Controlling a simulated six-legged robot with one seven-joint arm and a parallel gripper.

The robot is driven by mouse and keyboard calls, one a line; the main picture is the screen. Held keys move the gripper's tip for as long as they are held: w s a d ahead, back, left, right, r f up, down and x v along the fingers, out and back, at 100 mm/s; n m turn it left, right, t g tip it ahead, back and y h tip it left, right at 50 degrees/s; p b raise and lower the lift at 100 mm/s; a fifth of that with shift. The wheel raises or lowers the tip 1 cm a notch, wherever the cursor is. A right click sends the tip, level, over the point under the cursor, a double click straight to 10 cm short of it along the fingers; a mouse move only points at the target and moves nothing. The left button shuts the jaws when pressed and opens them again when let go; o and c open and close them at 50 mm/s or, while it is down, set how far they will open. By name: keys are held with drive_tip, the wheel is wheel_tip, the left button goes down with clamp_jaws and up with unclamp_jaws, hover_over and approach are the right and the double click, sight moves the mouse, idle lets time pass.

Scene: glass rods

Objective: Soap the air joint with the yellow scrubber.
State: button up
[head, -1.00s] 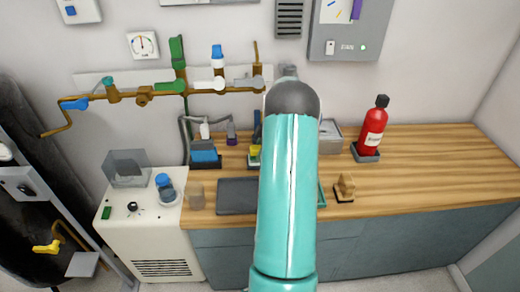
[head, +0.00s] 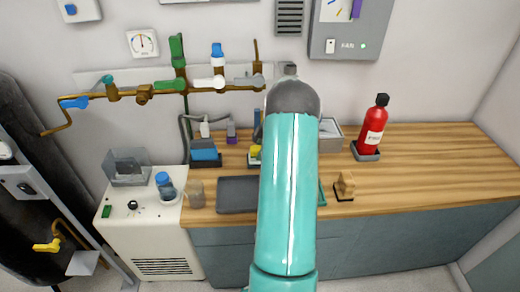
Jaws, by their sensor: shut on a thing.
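A small yellow piece (head: 255,150), which may be the yellow scrubber, shows at the left edge of my teal arm, over the back of the wooden counter. The arm hides most of what is around it. My gripper is hidden behind my own arm, so its jaws and anything in them do not show. The brass pipe (head: 145,93) runs along the wall at the left with several fittings. One has a green handle (head: 177,48), one a blue-topped white valve (head: 217,62). I cannot tell which joint is the air joint.
The wooden counter (head: 440,175) is clear at the right, past a red extinguisher (head: 372,128). A dark tray (head: 237,194), a beige cup (head: 196,193), a blue block in a holder (head: 204,153) and a tan block (head: 344,186) stand around my arm. A white cabinet (head: 150,235) adjoins the left.

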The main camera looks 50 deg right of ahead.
idle(0.4)
drive_tip(key=shift+r, duration=3.5)
